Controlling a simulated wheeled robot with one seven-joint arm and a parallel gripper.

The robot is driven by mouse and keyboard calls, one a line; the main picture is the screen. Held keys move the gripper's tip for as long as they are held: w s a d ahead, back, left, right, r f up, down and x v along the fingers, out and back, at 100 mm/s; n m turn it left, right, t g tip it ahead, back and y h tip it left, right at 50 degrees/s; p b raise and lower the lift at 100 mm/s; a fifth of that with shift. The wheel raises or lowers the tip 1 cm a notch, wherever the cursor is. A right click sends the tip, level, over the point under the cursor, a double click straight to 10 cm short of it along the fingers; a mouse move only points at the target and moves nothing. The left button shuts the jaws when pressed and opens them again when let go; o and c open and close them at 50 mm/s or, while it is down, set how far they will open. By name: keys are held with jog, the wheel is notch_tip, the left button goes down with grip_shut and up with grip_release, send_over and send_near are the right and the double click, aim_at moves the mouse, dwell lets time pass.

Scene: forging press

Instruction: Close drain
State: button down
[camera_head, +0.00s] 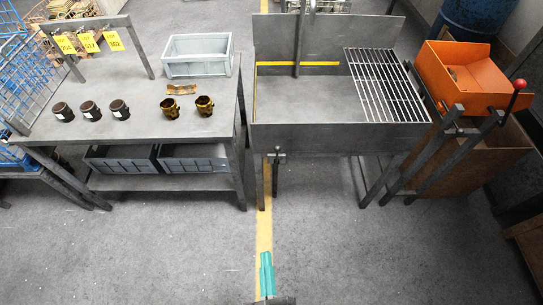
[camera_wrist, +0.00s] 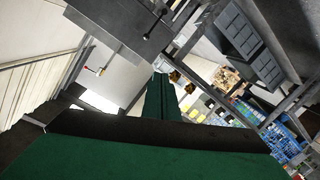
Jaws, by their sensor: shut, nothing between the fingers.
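The grey metal tank (camera_head: 340,137) stands in the middle of the head view, with a slatted rack over its right part. Under its front left corner is a small drain valve with a dark lever (camera_head: 276,178) that hangs about straight down. Whether the drain is open cannot be told. My gripper (camera_head: 267,258) has teal fingers and is in front of the tank, low in the picture and apart from the lever. It is shut and empty. In the wrist view my green fingers (camera_wrist: 162,96) are together, with the grey tank (camera_wrist: 115,20) beyond them.
A grey table (camera_head: 140,130) at left holds several dark and brass-coloured rings and a pale crate (camera_head: 197,56). Grey bins (camera_head: 122,159) sit on its lower shelf. At right is an orange tray (camera_head: 470,90) beside a red-knobbed lever (camera_head: 514,96). The floor in front is clear.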

jog(key=w+f+n, duration=0.3)
jog(key=w+n, duration=0.6)
jog(key=w, duration=0.6)
jog(key=w+f+n+y, duration=0.1)
jog(key=w+f+n, duration=0.3)
jog(key=w+n, duration=0.5)
jog(key=w, duration=0.6)
jog(key=shift+w+d+t, duration=0.15)
jog(key=shift+w+t, duration=0.15)
jog(key=shift+w, duration=0.05)
send_over(277, 157)
jog(key=s+a, duration=0.2)
jog(key=s, duration=0.1)
jog(key=shift+s+r, duration=0.1)
jog(key=shift+r, duration=0.35)
